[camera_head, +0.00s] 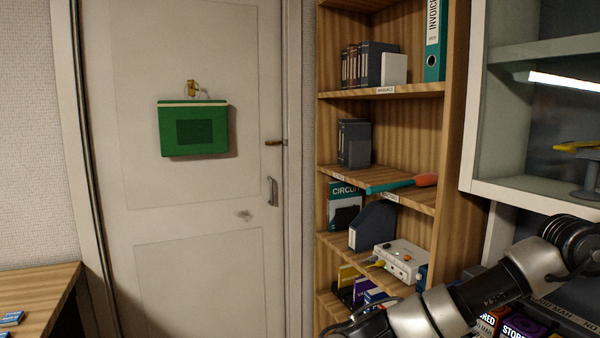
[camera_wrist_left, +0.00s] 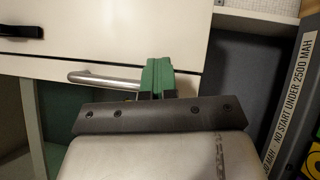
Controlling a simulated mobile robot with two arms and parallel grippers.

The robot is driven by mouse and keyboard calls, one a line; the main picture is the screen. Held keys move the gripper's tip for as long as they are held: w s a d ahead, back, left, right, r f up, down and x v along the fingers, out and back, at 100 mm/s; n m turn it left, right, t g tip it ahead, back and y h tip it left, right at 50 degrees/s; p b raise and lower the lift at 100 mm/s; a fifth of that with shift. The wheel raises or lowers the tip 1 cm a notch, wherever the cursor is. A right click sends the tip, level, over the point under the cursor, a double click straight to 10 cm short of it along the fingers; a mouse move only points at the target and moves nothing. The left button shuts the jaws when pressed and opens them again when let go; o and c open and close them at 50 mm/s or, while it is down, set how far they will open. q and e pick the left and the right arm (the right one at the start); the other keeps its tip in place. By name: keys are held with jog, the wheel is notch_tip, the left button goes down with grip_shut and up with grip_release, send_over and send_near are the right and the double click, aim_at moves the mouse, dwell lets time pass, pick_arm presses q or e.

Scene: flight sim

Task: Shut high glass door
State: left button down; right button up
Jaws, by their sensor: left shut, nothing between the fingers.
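In the head view, a high white-framed cabinet (camera_head: 478,95) stands at the right edge, its shelves visible. I cannot make out its glass door for sure. In the left wrist view, my left gripper (camera_wrist_left: 157,72) has its green fingers together, with nothing between them. They are in front of a white panel (camera_wrist_left: 110,55) and beside a curved metal handle (camera_wrist_left: 100,79), whose right end is hidden behind or beside the fingers. I cannot tell whether they touch. An arm of mine crosses the lower right of the head view; no fingertips show there.
A wooden shelf unit (camera_head: 455,130) holds binders and boxes; a teal-and-orange tool (camera_head: 402,184) sticks out from one shelf. A closed white door (camera_head: 215,235) with a green pouch (camera_head: 193,129) stands left. A black handle (camera_wrist_left: 20,32) shows at left in the wrist view.

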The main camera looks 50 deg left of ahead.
pick_arm(q)
jog(key=shift+w+a+r, duration=0.15)
jog(key=shift+r, duration=0.1)
jog(key=shift+a+r, duration=0.1)
dwell(0.5)
